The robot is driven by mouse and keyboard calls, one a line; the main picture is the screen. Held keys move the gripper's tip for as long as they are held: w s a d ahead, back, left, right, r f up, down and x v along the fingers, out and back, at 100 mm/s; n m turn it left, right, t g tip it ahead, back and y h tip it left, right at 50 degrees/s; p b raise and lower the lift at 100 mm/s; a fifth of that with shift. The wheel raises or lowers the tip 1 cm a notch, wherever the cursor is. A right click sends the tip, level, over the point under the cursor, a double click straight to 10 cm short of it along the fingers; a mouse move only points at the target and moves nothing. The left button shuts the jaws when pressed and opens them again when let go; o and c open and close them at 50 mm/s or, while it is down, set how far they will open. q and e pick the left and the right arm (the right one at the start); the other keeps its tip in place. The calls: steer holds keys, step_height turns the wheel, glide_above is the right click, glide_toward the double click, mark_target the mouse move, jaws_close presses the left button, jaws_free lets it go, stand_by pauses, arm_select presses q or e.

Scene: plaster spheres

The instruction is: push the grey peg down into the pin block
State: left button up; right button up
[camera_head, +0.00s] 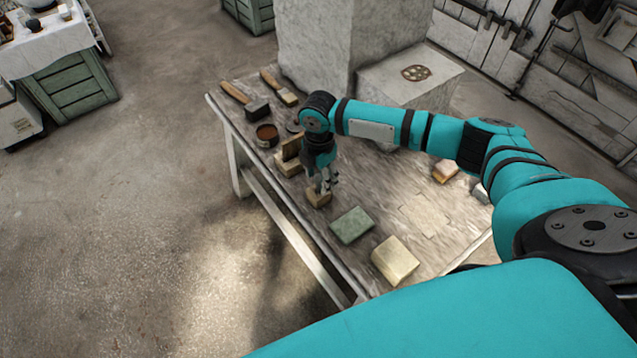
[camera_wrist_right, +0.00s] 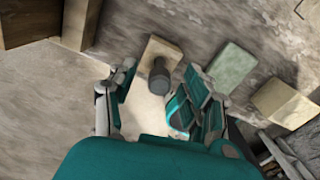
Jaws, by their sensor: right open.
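The pin block is a small pale wooden block (camera_head: 318,198) near the front edge of the worktable, under my right gripper (camera_head: 322,184). In the right wrist view the wooden block (camera_wrist_right: 160,50) shows with the grey peg (camera_wrist_right: 159,76) standing up from it. The peg appears as a dark grey cylinder with a round top. My right gripper (camera_wrist_right: 155,105) is open, its fingers on either side of the peg and apart from it. How deep the peg sits in the block cannot be told. My left gripper is not in view.
A green block (camera_head: 351,225) and a cream block (camera_head: 395,260) lie right of the pin block on the table. A stone pillar (camera_head: 325,45) rises at the back.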

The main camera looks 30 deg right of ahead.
steer(key=shift+f, duration=0.65)
jaws_close()
